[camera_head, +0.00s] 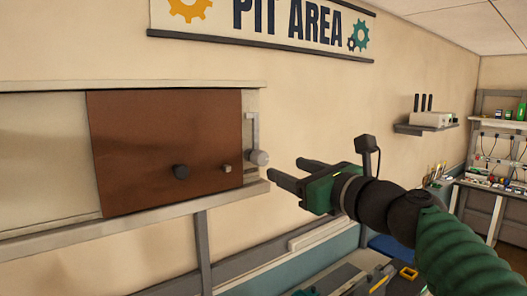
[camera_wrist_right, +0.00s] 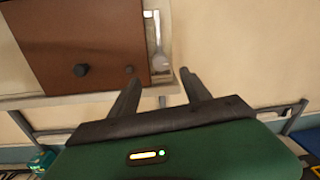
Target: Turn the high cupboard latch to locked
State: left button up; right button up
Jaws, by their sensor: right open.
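The high cupboard (camera_head: 170,148) on the wall has a brown sliding-type panel across its right part. The latch (camera_head: 258,157) is at the panel's right edge, a pale round knob with a thin grey bar standing upright above it. The latch also shows in the right wrist view (camera_wrist_right: 158,56), just beyond the fingertips. My right gripper (camera_head: 285,168) is open and empty, a little right of the latch and apart from it in the head view. In the right wrist view its two fingers (camera_wrist_right: 160,78) point toward the latch. My left gripper is not in view.
A dark round knob (camera_head: 181,171) and a small block (camera_head: 227,168) stick out from the panel. A ledge (camera_head: 140,215) runs below the cupboard. A wall shelf (camera_head: 425,127) and a workbench (camera_head: 490,185) stand farther right. The wall right of the latch is bare.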

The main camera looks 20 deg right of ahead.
aim_at(263, 159)
jog(key=p+x, duration=0.3)
jog(key=x, duration=0.6)
jog(key=shift+w, duration=0.35)
jog(key=shift+w+a+f, duration=0.1)
jog(key=shift+w+a, duration=0.15)
jog(key=shift+w, duration=0.2)
jog(key=shift+s, duration=0.1)
grip_shut()
jog(key=shift+d, duration=0.1)
